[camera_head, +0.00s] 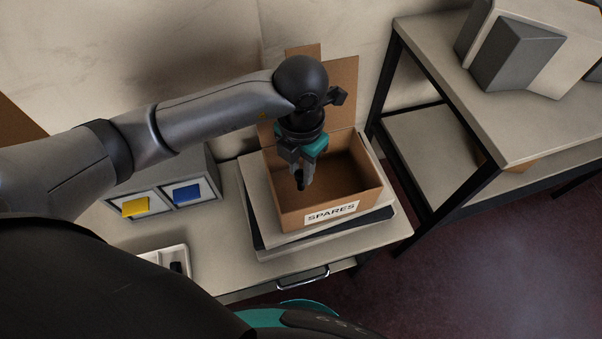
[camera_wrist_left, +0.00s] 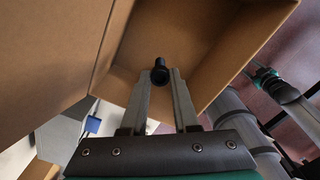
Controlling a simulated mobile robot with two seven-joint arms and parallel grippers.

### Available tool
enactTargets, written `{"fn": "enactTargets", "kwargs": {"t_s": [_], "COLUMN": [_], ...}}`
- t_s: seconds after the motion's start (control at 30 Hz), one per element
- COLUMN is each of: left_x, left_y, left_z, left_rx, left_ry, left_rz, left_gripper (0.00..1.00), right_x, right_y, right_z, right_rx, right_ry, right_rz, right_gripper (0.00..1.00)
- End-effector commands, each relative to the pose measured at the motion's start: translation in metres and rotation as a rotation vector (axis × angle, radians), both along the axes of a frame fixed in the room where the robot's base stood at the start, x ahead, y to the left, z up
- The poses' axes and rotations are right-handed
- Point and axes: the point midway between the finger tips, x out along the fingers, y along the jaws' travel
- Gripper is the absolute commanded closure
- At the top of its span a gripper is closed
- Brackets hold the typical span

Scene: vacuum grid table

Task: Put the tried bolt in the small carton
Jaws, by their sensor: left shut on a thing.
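The small carton (camera_head: 335,205) is an open brown box labelled SPARES, standing on a stack of flat cases on the table. Its inside also shows in the left wrist view (camera_wrist_left: 190,35). My left gripper (camera_head: 300,183) points down into the carton's opening, near its left side. In the left wrist view its fingers (camera_wrist_left: 160,75) are shut on a dark bolt (camera_wrist_left: 160,70), held at the tips with its round head toward the camera. The bolt shows as a small dark piece in the head view. I cannot tell its exact height above the carton floor.
A grey unit with a yellow bin (camera_head: 135,206) and a blue bin (camera_head: 187,193) stands left of the carton. A white tray (camera_head: 172,256) with a dark item lies at the front left. A black-framed shelf (camera_head: 440,120) stands to the right. Carton flaps stand up at the back.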

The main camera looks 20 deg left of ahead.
Motion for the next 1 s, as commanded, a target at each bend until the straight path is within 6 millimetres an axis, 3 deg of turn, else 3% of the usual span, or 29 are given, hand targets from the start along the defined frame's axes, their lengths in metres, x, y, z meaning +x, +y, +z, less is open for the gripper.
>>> {"fn": "enactTargets", "kwargs": {"t_s": [0.13, 0.53, 0.57, 0.6, 0.8, 1.0], "left_x": [-0.001, 0.000, 0.000, 0.000, 0.000, 0.000], "left_y": [0.000, 0.000, 0.000, 0.000, 0.000, 0.000], "left_z": [-0.024, -0.030, -0.029, -0.028, -0.028, -0.028], "left_rx": [0.001, 0.000, 0.000, 0.000, 0.000, 0.000], "left_ry": [0.003, 0.000, 0.001, 0.001, 0.001, 0.001], "left_rz": [0.001, 0.000, 0.000, 0.000, 0.000, 0.000], "left_gripper": [1.00, 1.00, 0.68, 0.64, 0.41, 0.41], "right_x": [0.000, 0.001, 0.001, 0.002, 0.002, 0.002], "right_y": [0.000, 0.001, 0.001, 0.001, 0.001, 0.001], "right_z": [-0.004, -0.008, -0.007, -0.006, -0.006, -0.006], "right_rx": [0.000, 0.001, 0.001, 0.002, 0.002, 0.002], "right_ry": [-0.001, -0.002, -0.002, -0.003, -0.003, -0.004], "right_rz": [0.000, 0.001, 0.001, 0.001, 0.001, 0.001], "right_gripper": [0.44, 0.44, 0.44, 0.44, 0.44, 0.44]}}
